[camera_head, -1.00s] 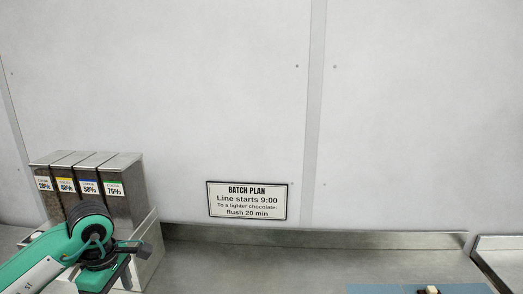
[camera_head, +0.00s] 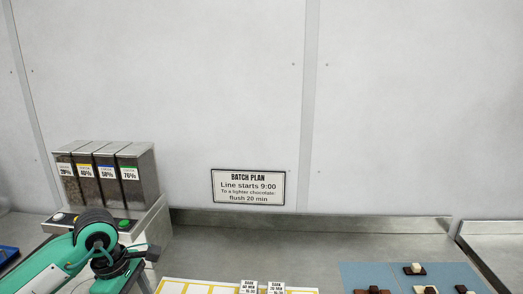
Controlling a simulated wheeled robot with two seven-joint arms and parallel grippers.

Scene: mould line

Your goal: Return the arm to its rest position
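My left arm comes in from the lower left in the head view, green and white with a black wrist joint. Its gripper (camera_head: 153,252) is only partly visible at the right end of the wrist, and I cannot make out its fingers. The arm is in front of the dispenser stand (camera_head: 150,222) and hides part of it. My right arm and gripper are not in view.
Several chocolate dispensers (camera_head: 107,175) stand at the left with buttons below. A batch plan sign (camera_head: 248,187) is on the wall. A blue mat (camera_head: 352,272) with chocolate pieces lies at the lower right. Small cards (camera_head: 249,287) stand at the bottom centre. The rear counter is clear.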

